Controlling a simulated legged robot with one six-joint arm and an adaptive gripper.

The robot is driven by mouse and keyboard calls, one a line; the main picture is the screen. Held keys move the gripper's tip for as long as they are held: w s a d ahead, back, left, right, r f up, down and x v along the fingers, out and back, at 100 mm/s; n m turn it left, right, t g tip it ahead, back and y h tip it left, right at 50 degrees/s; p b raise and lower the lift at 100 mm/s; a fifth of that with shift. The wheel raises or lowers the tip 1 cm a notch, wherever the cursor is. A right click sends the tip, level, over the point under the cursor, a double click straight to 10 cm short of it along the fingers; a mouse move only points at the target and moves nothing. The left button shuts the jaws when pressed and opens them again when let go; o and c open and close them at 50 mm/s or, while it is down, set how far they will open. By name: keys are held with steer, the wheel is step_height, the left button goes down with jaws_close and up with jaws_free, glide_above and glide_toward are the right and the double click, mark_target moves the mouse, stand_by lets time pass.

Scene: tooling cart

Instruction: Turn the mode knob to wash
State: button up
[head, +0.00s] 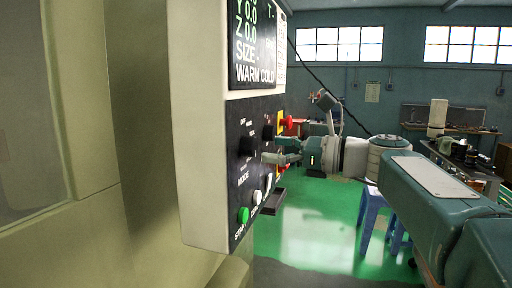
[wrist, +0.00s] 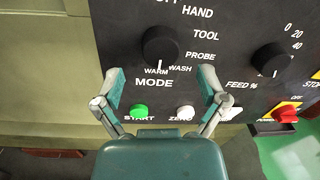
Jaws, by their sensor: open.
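The black mode knob (wrist: 160,46) is on the dark control panel (wrist: 110,28), with a white pointer line on its lower side aimed down between the WARM and WASH labels. HAND, TOOL and PROBE labels curve up its right side. My gripper (wrist: 162,84) is open, its two fingers spread below and to either side of the knob, with nothing between them. In the head view the mode knob (head: 247,146) shows edge-on, and my gripper (head: 276,150) is to its right in front of the panel. I cannot tell the exact gap.
A feed knob (wrist: 270,60) is right of the mode knob. Below are a green START button (wrist: 139,111), a white ZERO button (wrist: 186,112) and another white button, close to the fingers. A red switch (wrist: 286,115) is at right. Open green floor (head: 315,235) lies beyond the panel.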

mark_target(255, 148)
steer(key=shift+x, duration=1.9)
steer(key=shift+d, duration=0.1)
steer(key=c, duration=1.2)
steer(key=shift+o, duration=0.2)
steer(key=n, duration=0.3)
steer(key=shift+f+n+y, duration=0.1)
steer(key=shift+n+y, duration=0.2)
steer(key=shift+n, duration=1.7)
